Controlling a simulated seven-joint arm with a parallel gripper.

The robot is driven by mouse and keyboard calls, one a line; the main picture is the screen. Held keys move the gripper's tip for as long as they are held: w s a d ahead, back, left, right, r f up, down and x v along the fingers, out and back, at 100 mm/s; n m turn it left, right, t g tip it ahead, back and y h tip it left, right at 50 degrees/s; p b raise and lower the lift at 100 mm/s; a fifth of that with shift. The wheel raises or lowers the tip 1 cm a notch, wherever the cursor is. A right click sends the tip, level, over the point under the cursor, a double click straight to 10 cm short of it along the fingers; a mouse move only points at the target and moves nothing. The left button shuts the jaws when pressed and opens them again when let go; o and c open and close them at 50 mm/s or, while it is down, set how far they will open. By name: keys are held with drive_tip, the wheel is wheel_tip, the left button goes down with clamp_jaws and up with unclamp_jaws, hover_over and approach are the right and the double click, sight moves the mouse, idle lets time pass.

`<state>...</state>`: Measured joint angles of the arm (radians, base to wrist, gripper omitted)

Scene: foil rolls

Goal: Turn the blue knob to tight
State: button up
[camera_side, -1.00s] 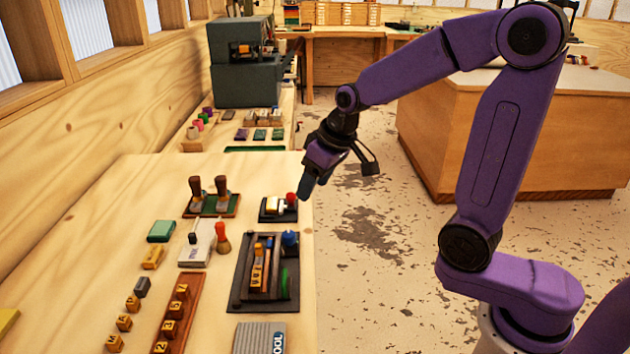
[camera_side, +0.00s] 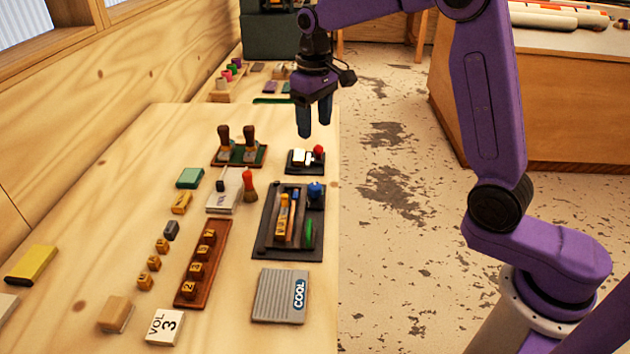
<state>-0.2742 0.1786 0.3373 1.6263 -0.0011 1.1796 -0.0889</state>
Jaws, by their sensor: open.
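The blue knob (camera_side: 316,191) stands at the upper right corner of a dark tray (camera_side: 262,246) near the right edge of the table. The tray also holds slim yellow and blue pieces and a green piece (camera_side: 308,233). Any tight marking by the knob is too small to make out. My gripper (camera_side: 315,127) is open and empty, its two blue fingers pointing down. In the picture it is above and beyond the knob, apart from it, just over a small black base (camera_side: 291,168) with a red knob (camera_side: 318,151).
Wooden-handled stamps (camera_side: 236,148) stand on a green base to the left. Lettered blocks and a numbered rack (camera_side: 202,263) fill the table's middle.

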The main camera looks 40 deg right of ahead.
sight(315, 186)
wheel_tip(315, 186, down, 16)
drive_tip(key=shift+f, duration=0.25)
idle(0.3)
drive_tip(key=c, duration=1)
